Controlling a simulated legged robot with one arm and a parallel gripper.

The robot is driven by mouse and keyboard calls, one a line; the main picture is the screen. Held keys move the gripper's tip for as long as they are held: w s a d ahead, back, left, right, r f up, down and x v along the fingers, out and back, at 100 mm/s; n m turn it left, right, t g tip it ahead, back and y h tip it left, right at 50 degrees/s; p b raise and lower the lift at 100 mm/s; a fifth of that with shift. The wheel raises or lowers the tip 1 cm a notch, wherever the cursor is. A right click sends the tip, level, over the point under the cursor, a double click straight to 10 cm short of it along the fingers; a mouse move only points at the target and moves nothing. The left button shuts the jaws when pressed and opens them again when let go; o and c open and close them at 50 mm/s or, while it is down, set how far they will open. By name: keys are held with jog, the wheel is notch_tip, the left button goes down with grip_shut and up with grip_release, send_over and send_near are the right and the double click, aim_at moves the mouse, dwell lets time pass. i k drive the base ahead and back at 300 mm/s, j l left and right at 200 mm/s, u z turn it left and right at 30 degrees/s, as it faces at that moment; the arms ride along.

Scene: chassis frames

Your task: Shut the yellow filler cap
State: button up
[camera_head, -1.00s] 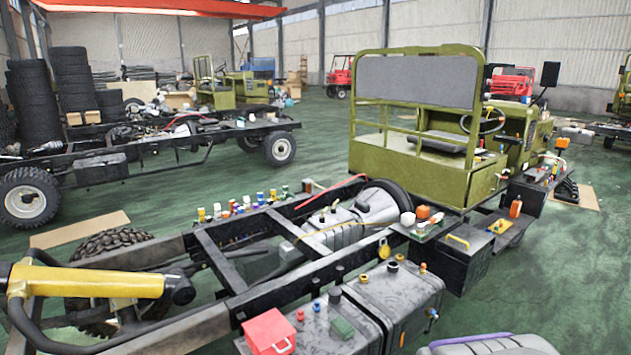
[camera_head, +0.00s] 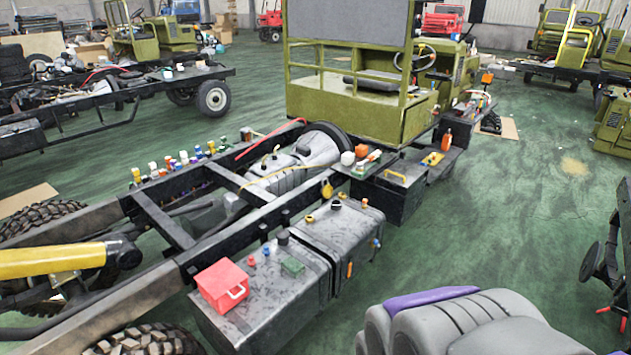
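The yellow filler cap (camera_head: 326,188) is small and round. It appears to stand tilted up at the back edge of the dark grey tank (camera_head: 320,232), by the chassis rail, but its hinge is too small to make out. A brass-coloured filler neck (camera_head: 310,219) is on the tank top in front of it, apart from the cap. A dark cap (camera_head: 336,204) and another small brass fitting (camera_head: 364,202) are close by. My gripper's fingers do not show, and nothing is seen touching the cap.
A red box (camera_head: 222,286) with a handle sits on the near tank top. A grey lobed object (camera_head: 450,318) with a purple strip fills the lower right foreground. A thick yellow bar (camera_head: 50,260), possibly my arm, crosses the left. Green floor (camera_head: 480,220) is clear to the right.

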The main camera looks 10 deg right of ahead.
aim_at(327, 191)
jog(key=i+l, duration=0.25)
jog(key=i, duration=0.25)
jog(key=i+l, duration=0.25)
jog(key=i, duration=0.3)
jog(key=i+l, duration=0.25)
jog(key=i, duration=0.25)
jog(key=i+l, duration=0.25)
jog(key=i, duration=0.3)
jog(key=i+l, duration=0.2)
jog(key=i, duration=0.3)
